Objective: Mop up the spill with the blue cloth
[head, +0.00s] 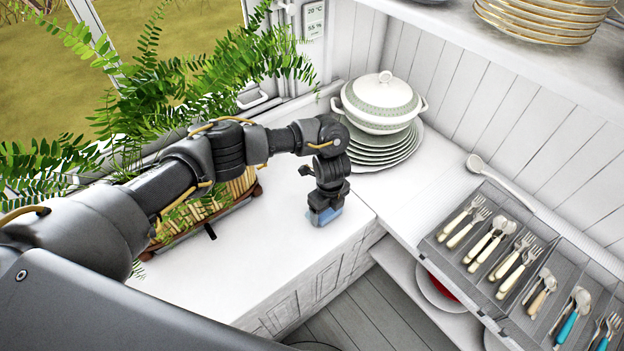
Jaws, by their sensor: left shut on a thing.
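My left arm comes in from the left. Its gripper (327,203) points down at the white counter (281,250). It is shut on the blue cloth (325,215), of which a small light-blue part shows below the fingers, at or just above the counter top. I cannot tell whether the cloth touches the surface. No spill can be made out; it may be hidden under the cloth or the arm. My right gripper is not in view.
A lidded tureen (381,103) stands on stacked plates behind the gripper. A fern in a woven planter (232,196) sits left, by the window. A cutlery tray (478,235) and a ladle (500,180) lie right. Counter in front of the gripper is clear.

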